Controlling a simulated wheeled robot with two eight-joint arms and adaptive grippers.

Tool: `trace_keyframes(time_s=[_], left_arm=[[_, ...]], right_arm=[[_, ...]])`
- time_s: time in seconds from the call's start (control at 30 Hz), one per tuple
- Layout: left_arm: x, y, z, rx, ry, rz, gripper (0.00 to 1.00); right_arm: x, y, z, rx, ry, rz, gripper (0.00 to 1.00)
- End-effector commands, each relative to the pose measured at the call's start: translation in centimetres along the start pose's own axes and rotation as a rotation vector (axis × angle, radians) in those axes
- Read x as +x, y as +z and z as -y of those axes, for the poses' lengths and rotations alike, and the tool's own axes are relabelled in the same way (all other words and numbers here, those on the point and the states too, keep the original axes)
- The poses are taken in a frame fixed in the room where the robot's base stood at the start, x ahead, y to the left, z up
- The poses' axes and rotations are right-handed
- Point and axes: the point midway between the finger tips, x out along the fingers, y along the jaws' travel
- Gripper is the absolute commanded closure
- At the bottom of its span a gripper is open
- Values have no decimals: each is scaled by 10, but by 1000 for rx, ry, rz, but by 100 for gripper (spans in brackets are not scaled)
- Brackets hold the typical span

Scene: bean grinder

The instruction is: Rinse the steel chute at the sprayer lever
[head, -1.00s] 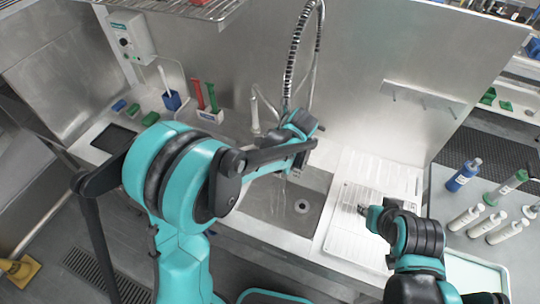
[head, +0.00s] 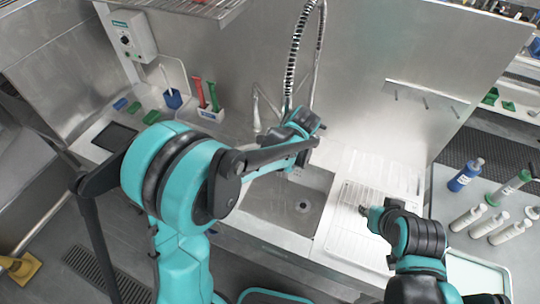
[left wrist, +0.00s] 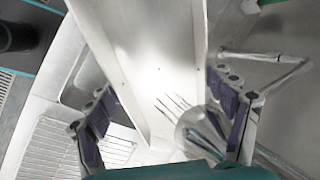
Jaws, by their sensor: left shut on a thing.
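The steel chute (left wrist: 160,60), a pale U-shaped channel, runs up the middle of the left wrist view. It lies between the spread fingers of my left gripper (left wrist: 165,118), which is shut on it. In the head view my left gripper (head: 303,122) is over the back of the sink, beside the coiled sprayer hose (head: 293,60); the chute is not clear there. The lever cannot be made out. My right gripper (head: 365,211) is over the drainboard; its jaws are unclear.
The sink (head: 270,207) lies below my left arm, with the ridged drainboard (head: 345,240) to its right. A faucet (head: 257,108) stands behind. Brush holders (head: 211,114) are at the back left.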

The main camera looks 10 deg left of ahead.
Motion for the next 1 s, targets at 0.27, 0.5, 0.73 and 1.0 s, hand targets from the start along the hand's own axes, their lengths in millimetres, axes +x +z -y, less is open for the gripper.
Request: trace_keyframes(time_s=[0.27,0.5,0.73,1.0], left_arm=[[-2,4,-4,0,0,1,62],[-7,14,-20,0,0,2,62],[-13,24,-35,1,0,2,62],[-19,35,-53,0,-1,2,62]], right_arm=[[0,0,0,0,0,0,68],[1,1,0,0,0,0,68],[2,1,0,0,0,0,68],[2,1,0,0,0,0,68]])
